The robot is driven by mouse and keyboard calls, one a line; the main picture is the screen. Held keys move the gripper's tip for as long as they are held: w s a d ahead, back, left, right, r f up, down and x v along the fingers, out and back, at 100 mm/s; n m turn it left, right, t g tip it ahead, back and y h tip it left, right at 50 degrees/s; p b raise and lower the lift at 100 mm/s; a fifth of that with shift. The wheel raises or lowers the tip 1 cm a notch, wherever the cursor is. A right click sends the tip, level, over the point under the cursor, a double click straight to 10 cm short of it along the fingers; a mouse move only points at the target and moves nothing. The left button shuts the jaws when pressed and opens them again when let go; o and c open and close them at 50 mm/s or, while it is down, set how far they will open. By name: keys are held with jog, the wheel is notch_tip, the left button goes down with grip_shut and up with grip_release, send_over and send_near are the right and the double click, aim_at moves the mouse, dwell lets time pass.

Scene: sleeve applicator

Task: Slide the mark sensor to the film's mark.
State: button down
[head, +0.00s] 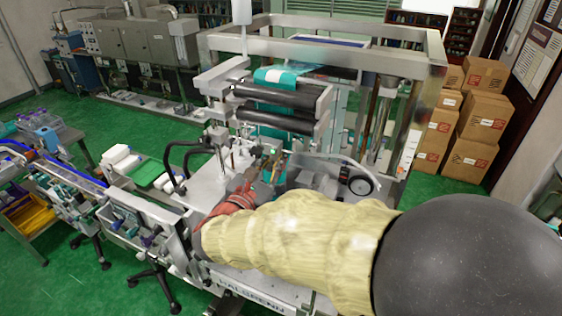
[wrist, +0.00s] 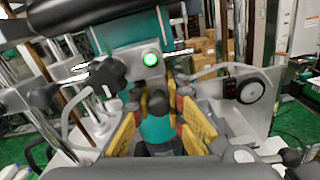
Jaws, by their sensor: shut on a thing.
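The teal film (head: 285,77) runs over the dark rollers of the applicator and shows a pale patch, which looks like its mark (head: 270,74), near the top. In the wrist view the film (wrist: 128,30) hangs behind a grey block with a lit green lamp (wrist: 150,58), which looks like part of the mark sensor. Below the lamp, my gripper (wrist: 160,110), with yellow finger pads, is shut on a teal-and-black body (wrist: 157,127), apparently the sensor's body or handle. In the head view my arm partly hides the gripper; the green lamp (head: 271,150) shows just beyond it.
A black-rimmed wheel (wrist: 250,90) on a metal plate stands to the right of the gripper. A black knob (wrist: 103,72) and metal rods are close on the left. Dark rollers (head: 280,97) lie above. Cardboard boxes (head: 480,115) stand far right.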

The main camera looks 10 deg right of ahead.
jog(key=shift+w+a, duration=0.1)
jog(key=c, duration=2)
grip_release()
jog(key=shift+c, duration=0.2)
jog(key=o, duration=0.3)
jog(key=shift+f, duration=0.1)
jog(key=v, duration=1.2)
jog(key=shift+r, duration=0.2)
